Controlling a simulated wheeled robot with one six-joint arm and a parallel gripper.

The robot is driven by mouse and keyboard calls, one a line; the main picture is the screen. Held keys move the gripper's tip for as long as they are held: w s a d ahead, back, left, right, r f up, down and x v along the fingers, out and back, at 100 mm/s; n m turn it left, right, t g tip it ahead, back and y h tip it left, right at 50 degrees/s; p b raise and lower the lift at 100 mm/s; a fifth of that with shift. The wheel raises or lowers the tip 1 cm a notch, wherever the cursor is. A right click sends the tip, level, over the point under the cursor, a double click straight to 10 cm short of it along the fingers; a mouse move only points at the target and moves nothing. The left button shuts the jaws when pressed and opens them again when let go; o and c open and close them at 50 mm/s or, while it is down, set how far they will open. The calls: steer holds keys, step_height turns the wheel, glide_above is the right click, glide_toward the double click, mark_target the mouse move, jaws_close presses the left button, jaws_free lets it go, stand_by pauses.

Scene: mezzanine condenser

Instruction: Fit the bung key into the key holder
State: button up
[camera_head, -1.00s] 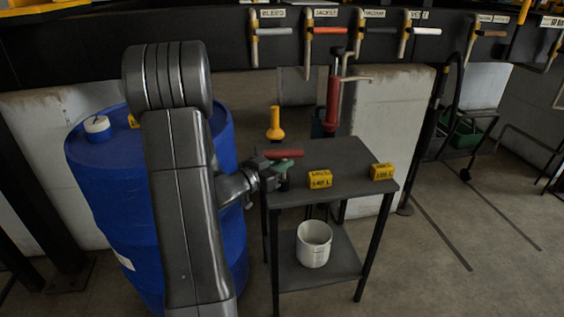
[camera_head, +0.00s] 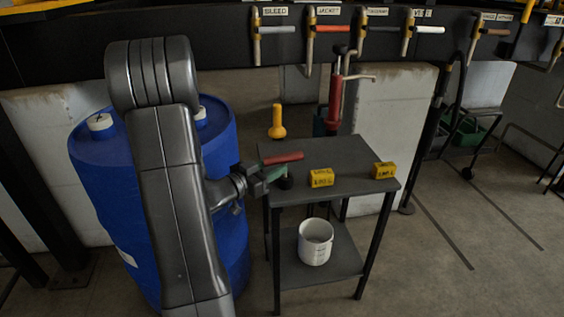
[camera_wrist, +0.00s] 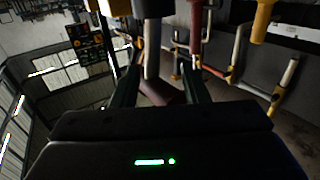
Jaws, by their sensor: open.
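A red bar-shaped handle (camera_head: 282,157), which looks like the bung key, shows over the left part of the small dark table. A small dark round piece (camera_head: 286,183) stands below it on the tabletop and may be the key holder; my gripper hides what joins them. My gripper (camera_head: 272,174) is at the table's left edge, just beside and below the red handle, with a greenish finger showing. In the wrist view, its two dark fingers (camera_wrist: 160,88) stand apart. A dull red bar (camera_wrist: 168,91) shows between or beyond them; I cannot tell whether it touches.
A blue drum (camera_head: 95,195) stands behind my arm. Labelled handles (camera_head: 328,29) line the back beam.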

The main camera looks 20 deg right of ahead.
steer(key=v, duration=0.9)
steer(key=shift+p, duration=0.45)
steer(key=shift+s+a, duration=0.1)
steer(key=b+x, duration=0.1)
steer(key=x, duration=1)
steer(key=shift+d, duration=0.25)
